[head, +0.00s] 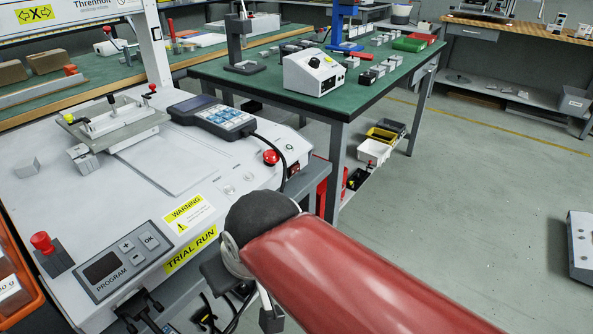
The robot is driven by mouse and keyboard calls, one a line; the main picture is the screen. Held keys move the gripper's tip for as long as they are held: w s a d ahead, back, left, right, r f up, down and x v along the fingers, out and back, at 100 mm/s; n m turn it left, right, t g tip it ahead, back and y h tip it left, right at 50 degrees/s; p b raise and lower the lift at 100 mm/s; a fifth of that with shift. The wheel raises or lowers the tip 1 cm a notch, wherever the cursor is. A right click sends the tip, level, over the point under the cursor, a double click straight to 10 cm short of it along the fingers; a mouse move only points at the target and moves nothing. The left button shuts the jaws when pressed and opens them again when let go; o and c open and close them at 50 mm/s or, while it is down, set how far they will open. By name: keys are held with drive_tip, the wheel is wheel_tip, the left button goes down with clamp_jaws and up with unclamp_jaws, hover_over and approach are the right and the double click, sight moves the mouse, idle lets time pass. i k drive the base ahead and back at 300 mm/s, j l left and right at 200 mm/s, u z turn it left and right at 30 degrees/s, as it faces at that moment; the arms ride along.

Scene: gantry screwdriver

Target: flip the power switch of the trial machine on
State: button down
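The trial machine (95,190) is a white-topped unit at the left, with a yellow "TRIAL RUN" label (190,250) on its front edge. A small dark switch with a red part (293,170) sits at its right front corner, below a red mushroom button (271,157). It looks like the power switch, but its position is too small to tell. My red arm with a dark rounded end crosses the lower middle, in front of the machine's front edge.
A handheld pendant (220,117) and a clamp fixture (113,122) lie on the machine top. A program panel (122,262) and another red button (42,243) are nearer. Black cables hang below the front edge.

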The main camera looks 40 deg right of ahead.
sight(295, 168)
drive_tip(key=k+j+z, duration=0.2)
drive_tip(key=z, duration=0.2)
drive_tip(key=k+j+z, duration=0.4)
drive_tip(key=i+l, duration=0.05)
drive_tip(key=i, duration=0.05)
